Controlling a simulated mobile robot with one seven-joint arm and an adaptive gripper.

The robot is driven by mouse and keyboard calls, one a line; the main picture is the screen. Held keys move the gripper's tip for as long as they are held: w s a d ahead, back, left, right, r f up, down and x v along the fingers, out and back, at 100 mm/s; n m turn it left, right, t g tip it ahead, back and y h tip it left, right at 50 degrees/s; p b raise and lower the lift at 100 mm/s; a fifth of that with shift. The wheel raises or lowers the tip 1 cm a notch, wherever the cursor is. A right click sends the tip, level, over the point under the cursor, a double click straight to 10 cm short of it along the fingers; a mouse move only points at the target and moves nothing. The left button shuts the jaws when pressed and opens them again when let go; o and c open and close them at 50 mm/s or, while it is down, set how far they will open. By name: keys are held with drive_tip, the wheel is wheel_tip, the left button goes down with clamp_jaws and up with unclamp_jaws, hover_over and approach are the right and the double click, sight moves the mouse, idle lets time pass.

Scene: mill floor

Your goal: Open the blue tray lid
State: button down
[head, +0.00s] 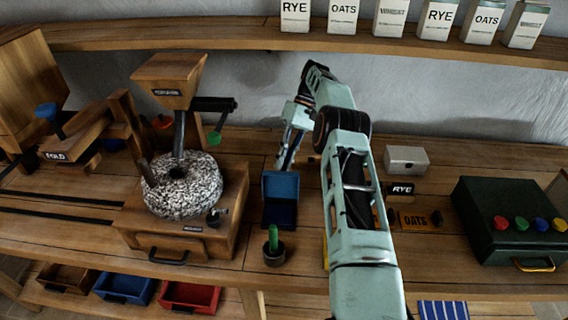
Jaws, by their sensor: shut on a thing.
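The blue tray (280,214) stands on the workbench just right of the stone mill, in the head view. Its blue lid (281,186) is raised and stands roughly upright at the back of the tray. My gripper (284,165) reaches down from above to the lid's top edge and is shut on it. The fingertips are small here, so the exact grip on the edge is hard to make out.
The stone mill (181,186) stands close on the left. A green-handled piece (273,246) stands in front of the tray. Right are a grey box (406,160), RYE and OATS blocks, and a dark case (515,250) with coloured knobs. Labelled cartons line the shelf above.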

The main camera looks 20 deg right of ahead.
drive_tip(key=shift+s+d+f+g, duration=0.1)
drive_tip(key=shift+s+f+g, duration=0.2)
drive_tip(key=shift+f, duration=0.35)
drive_tip(key=shift+s+d+f+g, duration=0.1)
drive_tip(key=shift+s+f+g, duration=0.15)
drive_tip(key=shift+f, duration=0.35)
drive_tip(key=c, duration=1.8)
unclamp_jaws()
drive_tip(key=shift+a, duration=0.1)
drive_tip(key=shift+r, duration=0.15)
drive_tip(key=shift+w+r+t, duration=0.2)
drive_tip(key=shift+t, duration=0.05)
drive_tip(key=shift+a+r+p, duration=0.1)
drive_tip(key=shift+r+p, duration=0.15)
drive_tip(key=shift+p, duration=0.15)
